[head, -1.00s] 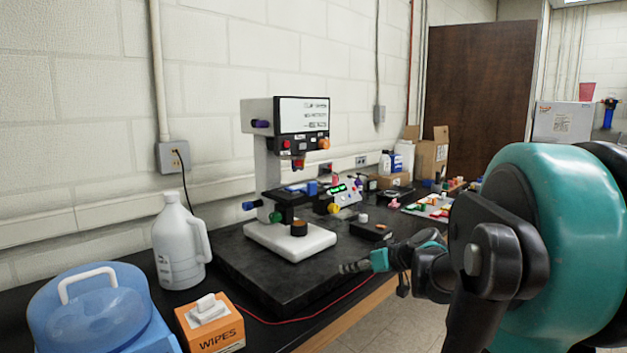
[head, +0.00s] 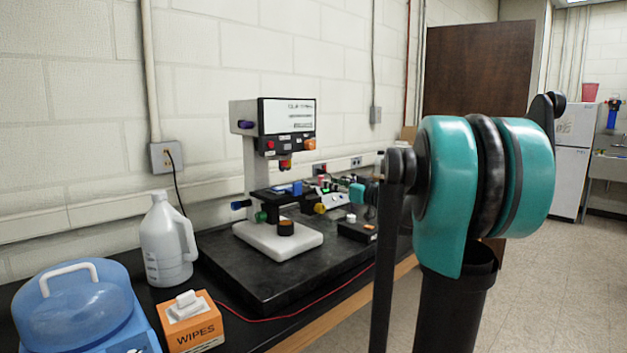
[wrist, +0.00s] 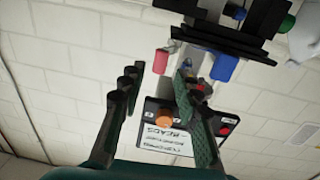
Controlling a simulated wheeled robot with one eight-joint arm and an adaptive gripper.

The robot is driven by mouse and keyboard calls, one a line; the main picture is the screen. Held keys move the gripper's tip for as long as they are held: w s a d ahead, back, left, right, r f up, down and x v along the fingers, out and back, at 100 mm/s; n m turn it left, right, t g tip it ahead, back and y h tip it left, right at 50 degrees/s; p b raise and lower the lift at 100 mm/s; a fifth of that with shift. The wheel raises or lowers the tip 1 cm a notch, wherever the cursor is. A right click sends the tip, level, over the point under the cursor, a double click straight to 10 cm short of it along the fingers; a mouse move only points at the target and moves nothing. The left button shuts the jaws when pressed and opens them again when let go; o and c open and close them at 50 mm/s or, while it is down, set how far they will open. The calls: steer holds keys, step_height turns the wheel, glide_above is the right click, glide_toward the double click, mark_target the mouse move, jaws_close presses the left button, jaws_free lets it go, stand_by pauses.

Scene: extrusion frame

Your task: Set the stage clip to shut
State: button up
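The instrument (head: 283,118) stands upright on a white base (head: 278,240). Its dark stage (head: 268,197) carries a small blue part (head: 296,188), which looks like the stage clip; whether it is open or shut cannot be told. In the wrist view the scene is upside down: the dark stage (wrist: 222,36) is at the top, and the blue part (wrist: 224,67) hangs below it, right of my fingers. My gripper (wrist: 159,78) is open and empty, its fingers spread, apart from the blue part. In the head view my gripper is mostly hidden behind my arm.
A pink cylinder (wrist: 161,61) shows near the fingertips in the wrist view. The instrument's display head (wrist: 160,138) lies between the fingers in that picture. A white jug (head: 167,243), a wipes box (head: 191,328) and a blue-lidded container (head: 75,310) stand at left.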

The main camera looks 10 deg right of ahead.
steer(key=x, duration=1)
steer(key=shift+c, duration=0.5)
jaws_close()
